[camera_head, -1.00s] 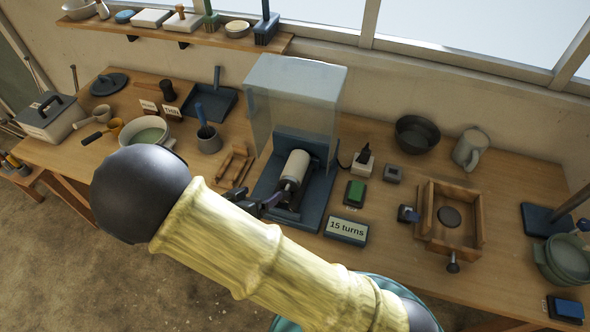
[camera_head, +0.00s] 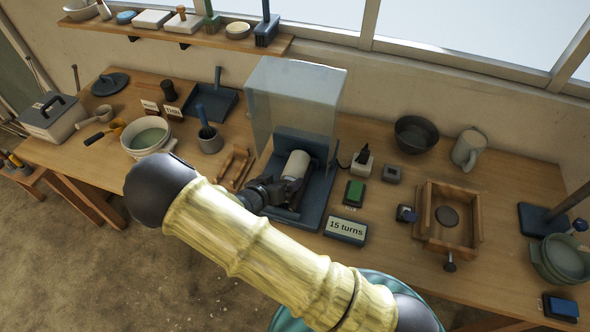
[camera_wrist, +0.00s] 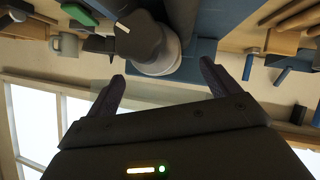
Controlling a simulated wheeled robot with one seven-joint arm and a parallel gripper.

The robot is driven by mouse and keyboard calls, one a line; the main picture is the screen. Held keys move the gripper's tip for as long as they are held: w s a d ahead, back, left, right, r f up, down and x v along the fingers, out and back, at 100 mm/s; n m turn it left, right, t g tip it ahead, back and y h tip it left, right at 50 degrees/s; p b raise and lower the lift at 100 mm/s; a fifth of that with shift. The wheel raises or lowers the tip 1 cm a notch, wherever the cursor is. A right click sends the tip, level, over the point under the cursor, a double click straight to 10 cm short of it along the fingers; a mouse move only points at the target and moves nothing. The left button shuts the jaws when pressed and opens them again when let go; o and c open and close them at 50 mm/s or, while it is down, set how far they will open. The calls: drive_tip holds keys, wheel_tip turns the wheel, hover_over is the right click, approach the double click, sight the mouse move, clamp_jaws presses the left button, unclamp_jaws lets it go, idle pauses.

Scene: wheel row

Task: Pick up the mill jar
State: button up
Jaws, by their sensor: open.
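The mill jar (camera_head: 296,165) is a pale cylinder lying tilted in the blue mill base (camera_head: 318,205), under a raised clear cover (camera_head: 297,95). My gripper (camera_head: 270,190) is at the jar's near end in the head view, and partly hides that end. In the wrist view the jar (camera_wrist: 157,62) shows its dark knobbed end and pale body at the top, between the lines of my two fingers. My gripper (camera_wrist: 162,70) is open there, its fingers apart on either side. I cannot tell whether either finger touches the jar.
A green button box (camera_head: 355,192) and a "15 turns" sign (camera_head: 346,229) stand right of the mill. A wooden cradle (camera_head: 236,167) lies to its left. A wooden frame box (camera_head: 476,235) stands further right. The clear cover stands over the mill's back.

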sight(286, 177)
drive_tip(key=shift+p+x, duration=1.05)
drive_tip(key=shift+x, duration=1.55)
drive_tip(key=shift+f, duration=0.1)
drive_tip(key=shift+s, duration=0.1)
drive_tip(key=c, duration=1.7)
drive_tip(key=shift+c, duration=0.5)
drive_tip(key=shift+r, duration=0.2)
